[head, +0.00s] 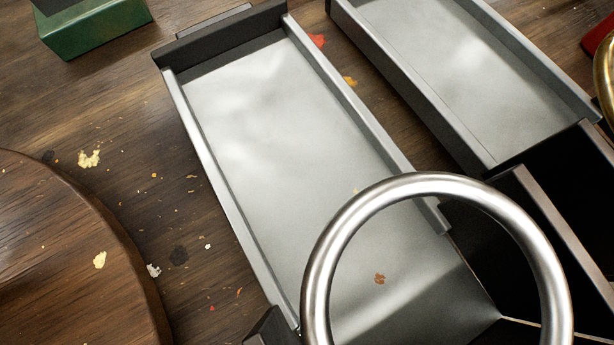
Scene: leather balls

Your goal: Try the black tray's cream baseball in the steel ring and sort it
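The steel ring (436,186) stands large in the foreground at the bottom right, its lower part cut off by the frame edge. Through it I see the grey floor of a metal trough (290,120) and dark surfaces to the right. No cream baseball shows in this view, and nothing is seen inside the ring. I cannot pick out a black tray for certain. My gripper is not in view.
A second metal trough (465,70) lies at the upper right, beside a dark box-like space (578,190). A round wooden top (70,260) is at the lower left. A green box (95,28), a brass piece (604,80) and a red object (600,35) sit at the edges.

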